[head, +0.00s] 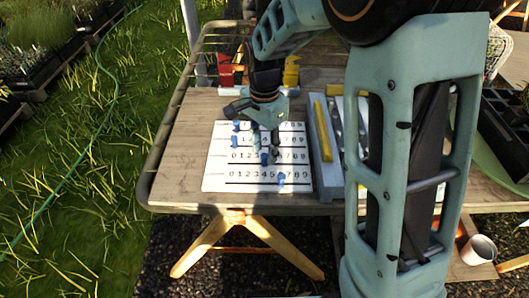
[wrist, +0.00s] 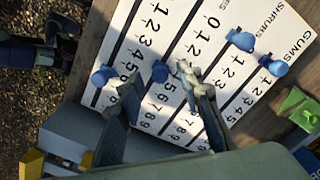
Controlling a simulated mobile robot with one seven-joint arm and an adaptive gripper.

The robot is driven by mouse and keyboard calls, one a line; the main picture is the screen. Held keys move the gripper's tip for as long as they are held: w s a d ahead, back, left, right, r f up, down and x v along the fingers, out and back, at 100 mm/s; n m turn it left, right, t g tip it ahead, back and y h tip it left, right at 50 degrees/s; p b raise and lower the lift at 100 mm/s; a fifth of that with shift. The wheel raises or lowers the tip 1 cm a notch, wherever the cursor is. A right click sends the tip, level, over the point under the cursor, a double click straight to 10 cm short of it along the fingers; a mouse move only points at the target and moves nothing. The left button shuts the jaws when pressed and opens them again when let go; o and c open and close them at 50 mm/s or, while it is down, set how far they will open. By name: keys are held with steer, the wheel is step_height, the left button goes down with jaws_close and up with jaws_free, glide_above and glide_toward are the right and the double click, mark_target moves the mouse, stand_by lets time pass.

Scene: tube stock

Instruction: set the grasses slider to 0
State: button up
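A white slider board (head: 214,181) with several numbered rows and blue knobs lies on the wooden table. The wrist view shows the labels GUMS and SHRUBS; no grasses label is legible. The third-row knob (wrist: 160,71) is around the middle numbers, near 4; it also shows in the head view (head: 264,158). The fourth-row knob (wrist: 103,75) sits further along. The shrubs knob (wrist: 241,40) and gums knob (wrist: 272,64) are near the low end. My gripper (wrist: 157,82) is open above the board, its fingers either side of the third-row knob. Contact cannot be told.
A grey tray with a yellow bar (head: 323,130) stands right of the board. Red (head: 227,72) and yellow (head: 291,72) items are behind it. A green piece (wrist: 300,108) lies beside the board in the wrist view. A white cup (head: 479,250) is at lower right. Table left of the board is clear.

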steer(key=shift+f, duration=0.45)
steer(key=shift+c, duration=0.2)
jaws_close()
